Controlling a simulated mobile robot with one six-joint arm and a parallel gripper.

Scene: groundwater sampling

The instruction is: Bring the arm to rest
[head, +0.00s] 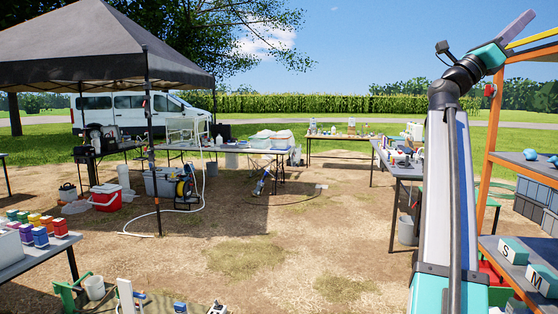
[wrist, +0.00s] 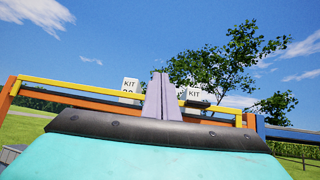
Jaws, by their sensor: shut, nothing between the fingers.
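My gripper (head: 528,16) is raised high at the upper right of the head view, at the top of my upright arm. Its grey-purple fingers point up and to the right, close to the top of an orange rack (head: 488,140). In the wrist view my gripper (wrist: 161,78) has its two fingers together with nothing between them. Sky and tree leaves lie beyond the fingertips.
A yellow rail (wrist: 75,88) crosses behind the fingers, with white KIT labels (wrist: 130,86) on both sides. The rack's shelf holds boxes marked S (head: 513,250) and M. Tables stand around open dirt ground (head: 300,230); a black canopy (head: 90,45) is at left.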

